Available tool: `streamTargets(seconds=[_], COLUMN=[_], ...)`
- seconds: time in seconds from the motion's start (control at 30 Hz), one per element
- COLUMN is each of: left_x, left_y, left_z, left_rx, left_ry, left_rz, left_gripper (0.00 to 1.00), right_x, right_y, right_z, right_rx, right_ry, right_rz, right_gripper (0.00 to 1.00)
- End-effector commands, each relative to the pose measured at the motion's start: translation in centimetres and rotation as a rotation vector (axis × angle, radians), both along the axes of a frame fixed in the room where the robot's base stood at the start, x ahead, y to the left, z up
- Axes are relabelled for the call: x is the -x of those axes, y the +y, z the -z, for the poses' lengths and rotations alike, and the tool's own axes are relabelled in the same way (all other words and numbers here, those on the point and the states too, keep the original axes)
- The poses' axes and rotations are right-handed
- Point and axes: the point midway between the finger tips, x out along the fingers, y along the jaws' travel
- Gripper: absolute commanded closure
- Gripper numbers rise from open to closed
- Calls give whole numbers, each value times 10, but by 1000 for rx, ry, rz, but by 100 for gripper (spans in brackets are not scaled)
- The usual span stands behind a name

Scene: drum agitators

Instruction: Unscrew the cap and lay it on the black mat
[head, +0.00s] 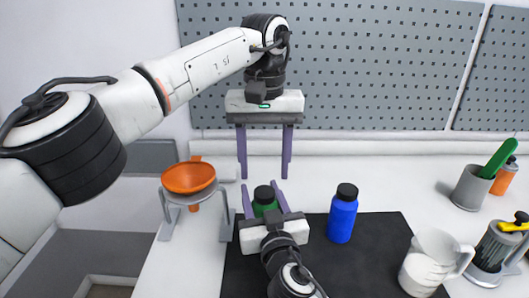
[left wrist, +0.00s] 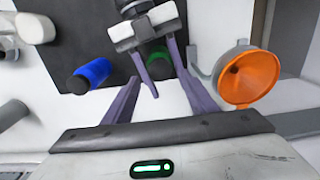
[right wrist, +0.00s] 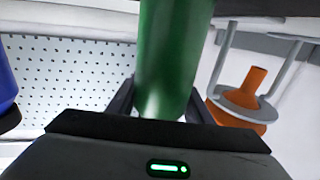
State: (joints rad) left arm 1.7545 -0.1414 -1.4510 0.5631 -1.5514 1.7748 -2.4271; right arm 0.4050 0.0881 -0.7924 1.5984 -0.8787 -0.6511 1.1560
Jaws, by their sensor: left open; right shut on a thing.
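The green bottle (head: 264,208) with its black cap (head: 264,193) stands upright. My right gripper (head: 264,200) is shut on the bottle's body; the right wrist view shows the green bottle (right wrist: 175,60) between its fingers. My left gripper (head: 265,170) is open and empty, pointing down above the bottle with a gap between them. In the left wrist view the capped top (left wrist: 160,69) shows beyond the open fingers (left wrist: 160,85). The black mat (head: 376,262) lies on the table, partly hidden by my right arm.
A blue bottle (head: 342,218) with a black cap stands on the mat, right of the green one. An orange funnel (head: 189,178) sits in a grey stand at left. A white jug (head: 428,262) and grey cups (head: 472,188) stand at right. The mat's middle right is clear.

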Motion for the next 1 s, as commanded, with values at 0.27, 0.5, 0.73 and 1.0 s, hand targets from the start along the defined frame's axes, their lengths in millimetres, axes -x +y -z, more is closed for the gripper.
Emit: streamTargets(seconds=[0.27, 0.5, 0.73, 1.0], left_x=[0, 0, 0, 0], left_y=[0, 0, 0, 0], left_z=[41, 52, 52, 52], left_rx=[-1, 0, 0, -1], left_ry=[1, -1, -1, -1], left_rz=[-2, -4, -4, -4], left_gripper=[48, 48, 53, 90], right_x=[0, 0, 0, 0], right_y=[0, 0, 0, -1], right_z=[1, 1, 1, 1], right_rx=[1, 1, 1, 1], right_ry=[2, 2, 1, 2], right_rz=[1, 1, 1, 1], right_gripper=[100, 100, 100, 100])
